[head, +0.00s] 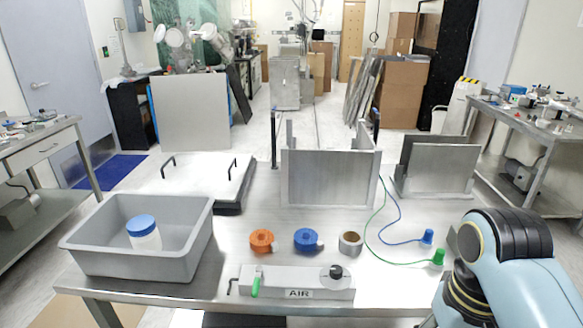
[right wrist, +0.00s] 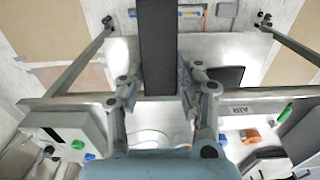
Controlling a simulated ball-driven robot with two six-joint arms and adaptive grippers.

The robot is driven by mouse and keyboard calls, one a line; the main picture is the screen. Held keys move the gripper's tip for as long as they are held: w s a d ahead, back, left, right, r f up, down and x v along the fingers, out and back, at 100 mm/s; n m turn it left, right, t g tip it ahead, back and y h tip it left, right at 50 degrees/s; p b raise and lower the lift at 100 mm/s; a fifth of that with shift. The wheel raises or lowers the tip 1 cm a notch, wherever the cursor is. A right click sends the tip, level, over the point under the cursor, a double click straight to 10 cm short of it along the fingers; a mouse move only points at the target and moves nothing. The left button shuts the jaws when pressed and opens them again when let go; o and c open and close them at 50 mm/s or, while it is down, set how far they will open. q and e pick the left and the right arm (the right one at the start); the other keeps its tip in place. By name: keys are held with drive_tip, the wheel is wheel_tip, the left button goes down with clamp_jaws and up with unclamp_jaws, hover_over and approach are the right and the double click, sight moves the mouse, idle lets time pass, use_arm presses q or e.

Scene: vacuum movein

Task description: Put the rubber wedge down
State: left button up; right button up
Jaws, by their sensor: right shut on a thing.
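The rubber wedge (right wrist: 158,50) is a long dark grey block in the right wrist view. It runs up to the top edge of that view, so its far end is cut off. My right gripper (right wrist: 158,78) is shut on it, with one finger against each side. The wedge appears over the front edge of the steel table, with floor visible on both sides; its height cannot be told. In the head view my right arm is at the lower right, and its gripper and the wedge are not clearly visible. My left gripper is in neither view.

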drive_tip(key=shift+f+b, duration=0.35)
drive_tip(key=shift+f, duration=0.25)
drive_tip(key=f+b, duration=0.2)
drive_tip(key=f, duration=0.1)
drive_tip(key=shift+w+b, duration=0.35)
drive_tip(key=shift+w, duration=0.05)
wheel_tip(320, 180, down, 16)
drive_tip(key=b, duration=1.5)
drive_tip(key=shift+s+r, duration=0.2)
drive_tip(key=shift+s, duration=0.1)
